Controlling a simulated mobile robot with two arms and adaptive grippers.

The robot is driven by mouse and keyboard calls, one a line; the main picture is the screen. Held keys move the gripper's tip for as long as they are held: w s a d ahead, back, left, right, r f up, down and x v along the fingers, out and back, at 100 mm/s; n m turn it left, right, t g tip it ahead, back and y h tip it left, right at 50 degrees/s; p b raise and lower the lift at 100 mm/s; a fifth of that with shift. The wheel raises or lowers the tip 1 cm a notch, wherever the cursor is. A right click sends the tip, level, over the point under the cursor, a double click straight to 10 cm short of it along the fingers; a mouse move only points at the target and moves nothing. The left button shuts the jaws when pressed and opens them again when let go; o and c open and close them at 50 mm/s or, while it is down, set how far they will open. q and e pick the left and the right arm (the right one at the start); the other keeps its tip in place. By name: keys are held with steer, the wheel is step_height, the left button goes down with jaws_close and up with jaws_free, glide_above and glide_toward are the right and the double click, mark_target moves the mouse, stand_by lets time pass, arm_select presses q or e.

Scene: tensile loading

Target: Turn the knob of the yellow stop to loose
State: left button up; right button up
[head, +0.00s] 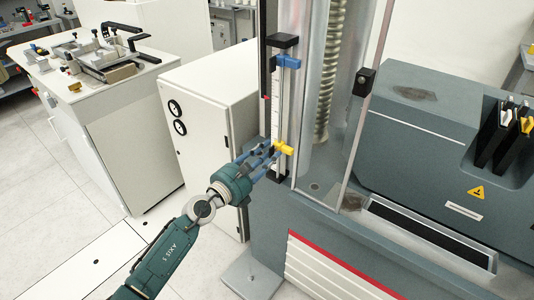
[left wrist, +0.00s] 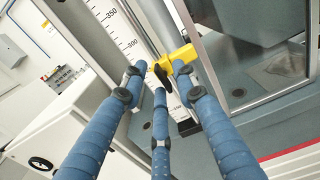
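The yellow stop (head: 286,148) sits low on the upright scale rail of the testing machine. In the left wrist view the yellow stop (left wrist: 179,57) shows ahead of the fingers, with a small black knob (left wrist: 161,76) on its near side. My left gripper (head: 268,156) is at the stop, its three blue fingers pointing at it. In the left wrist view the gripper (left wrist: 157,78) is open, its fingertips spread around the knob. The right fingertip overlaps the yellow stop in the picture; contact is unclear. My right gripper is out of view.
A blue stop (head: 287,62) sits higher on the same scale rail (head: 279,115). A clear guard (head: 362,120) stands right of it. A white cabinet (head: 208,115) with two black dials is left of the rail. A bench (head: 95,105) with instruments is farther left.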

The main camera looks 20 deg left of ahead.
arm_select(q)
steer(key=shift+w, duration=0.1)
steer(key=c, duration=0.7)
jaws_close()
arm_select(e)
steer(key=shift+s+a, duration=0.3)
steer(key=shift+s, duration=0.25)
